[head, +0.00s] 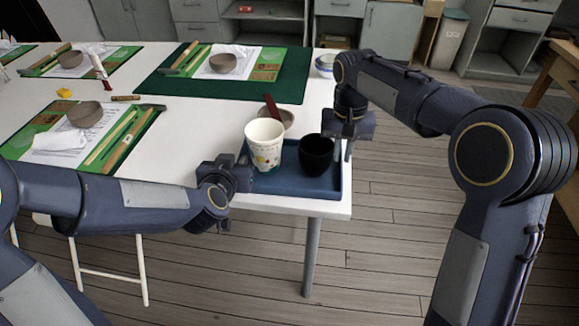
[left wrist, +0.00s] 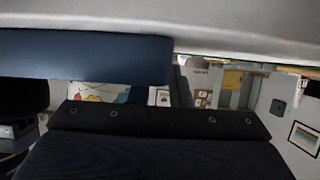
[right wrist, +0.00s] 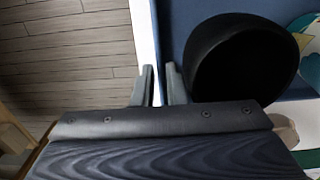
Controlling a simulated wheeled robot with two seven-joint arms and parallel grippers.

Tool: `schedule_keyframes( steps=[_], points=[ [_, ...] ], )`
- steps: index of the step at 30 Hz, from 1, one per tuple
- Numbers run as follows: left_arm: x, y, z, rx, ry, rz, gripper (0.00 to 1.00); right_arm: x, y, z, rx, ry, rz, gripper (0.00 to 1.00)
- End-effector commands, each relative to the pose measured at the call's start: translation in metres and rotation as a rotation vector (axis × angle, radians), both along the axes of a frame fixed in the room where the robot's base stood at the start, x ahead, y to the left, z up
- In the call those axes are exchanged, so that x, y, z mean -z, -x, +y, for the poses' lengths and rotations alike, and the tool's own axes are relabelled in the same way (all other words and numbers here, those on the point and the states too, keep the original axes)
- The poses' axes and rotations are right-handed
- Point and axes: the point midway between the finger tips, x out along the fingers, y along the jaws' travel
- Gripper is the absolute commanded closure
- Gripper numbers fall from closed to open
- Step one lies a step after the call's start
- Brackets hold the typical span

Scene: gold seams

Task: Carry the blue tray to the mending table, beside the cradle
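The blue tray (head: 290,184) is at the near right corner of the white table. A white patterned paper cup (head: 264,145) and a black cup (head: 316,156) stand upright on it. My left gripper (head: 236,176) is at the tray's left end; its fingertips are hidden. The left wrist view shows a blue band (left wrist: 85,55) close up, with part of the patterned cup (left wrist: 98,93) behind. My right gripper (head: 350,128) is at the tray's right end. In the right wrist view its narrow fingers (right wrist: 160,84) straddle the tray's wall, beside the black cup (right wrist: 240,60). The mending table and cradle cannot be identified.
A brown bowl (head: 284,116) with a red-handled tool stands just behind the tray. Green mats (head: 290,88) with bowls, tools and papers cover the white table (head: 185,135). Wooden furniture (head: 562,75) stands at the far right. Wooden floor (head: 390,220) is open to the right.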

Motion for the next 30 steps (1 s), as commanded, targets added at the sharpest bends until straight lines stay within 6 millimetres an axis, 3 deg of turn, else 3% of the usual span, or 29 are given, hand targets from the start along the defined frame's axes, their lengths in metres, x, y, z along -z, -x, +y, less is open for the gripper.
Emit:
schedule_keyframes(
  steps=[6, 14, 16, 18, 30],
  points=[
    [0.005, -0.0122, -0.0016, 0.0, 0.0, -0.001, 0.83, 0.0136, 0.0002, -0.0004, 0.001, 0.0, 0.0, 0.88],
    [0.0052, -0.0126, -0.0017, 0.0, 0.0, -0.001, 0.83, 0.0139, 0.0001, -0.0003, 0.0, 0.0, 0.0, 0.88],
    [0.0051, -0.0125, -0.0017, 0.0, 0.0, -0.001, 0.92, 0.0138, 0.0001, -0.0002, 0.0, 0.0, 0.0, 0.97],
    [0.0051, -0.0124, -0.0016, 0.0, 0.0, -0.001, 1.0, 0.0137, 0.0001, -0.0002, 0.0, 0.0, 0.0, 1.0],
    [0.0031, -0.0126, -0.0017, 0.0, 0.0, -0.003, 1.0, 0.0116, -0.0002, -0.0001, 0.0, -0.001, -0.002, 1.0]
  ],
)
